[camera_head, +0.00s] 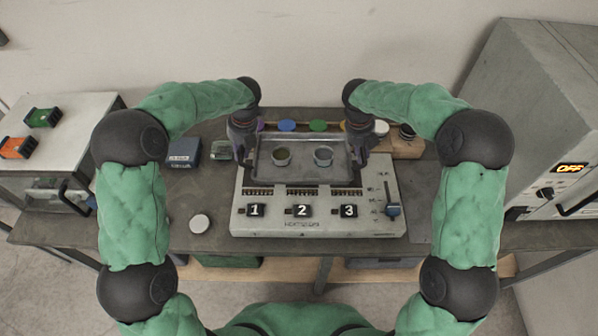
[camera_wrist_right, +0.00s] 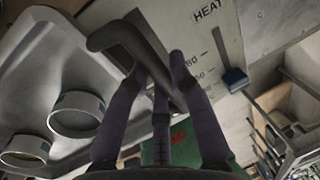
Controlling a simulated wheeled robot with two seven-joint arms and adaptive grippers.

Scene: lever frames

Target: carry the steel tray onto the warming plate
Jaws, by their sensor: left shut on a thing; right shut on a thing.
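The steel tray (camera_head: 302,174) is a shallow rectangle with two small round cups, the left cup (camera_head: 281,157) and the right cup (camera_head: 323,157), standing upright in it. It is over the back part of the warming plate (camera_head: 320,222), a pale unit with switches numbered 1, 2 and 3. I cannot tell whether it touches the plate. My left gripper (camera_head: 246,148) is shut at the tray's left end. My right gripper (camera_head: 358,148) is shut at its right end. In the right wrist view, the right fingers (camera_wrist_right: 160,85) close around the dark tray handle (camera_wrist_right: 125,42).
A blue slider (camera_head: 392,210) stands on the plate's right side. Coloured round lids, such as a green one (camera_head: 318,125), line a rack behind the tray. A white disc (camera_head: 200,223) and a blue box (camera_head: 184,152) lie to the left. A grey oven (camera_head: 540,110) stands right.

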